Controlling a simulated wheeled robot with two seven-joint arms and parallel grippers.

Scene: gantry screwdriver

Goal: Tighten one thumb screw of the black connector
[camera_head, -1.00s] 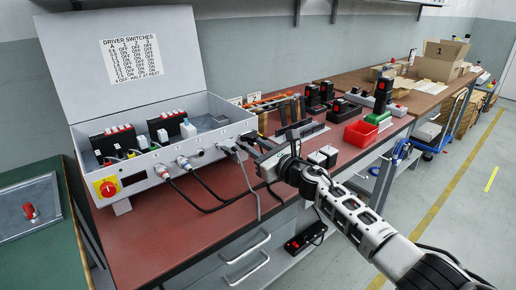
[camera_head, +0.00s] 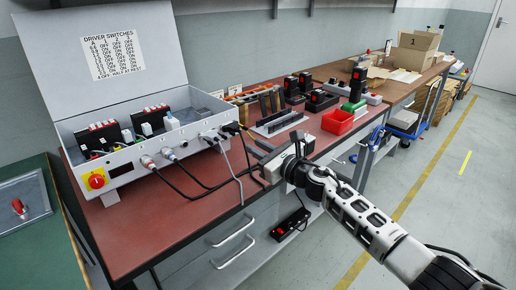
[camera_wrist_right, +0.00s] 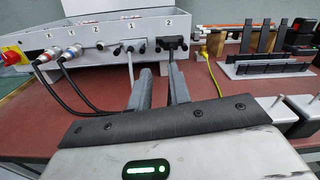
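The black connector (camera_wrist_right: 173,44) is plugged into the front of the grey control box under label 2 in the right wrist view. It also shows at the right end of the box front in the head view (camera_head: 232,128). Its thumb screws are small dark knobs at its sides, too small to tell how far they are turned. A second connector (camera_wrist_right: 130,48) with a grey cable sits left of it under label 1. My right gripper (camera_wrist_right: 158,72) points at the box with its fingers apart and nothing between them, short of the connector. My left gripper is not in view.
The grey control box (camera_head: 140,168) has its lid up and black cables hanging in front. A red bin (camera_head: 338,121), a black slotted rack (camera_head: 278,122) and black switch boxes stand to the right on the red bench. A yellow cable (camera_wrist_right: 215,78) lies right of the connector.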

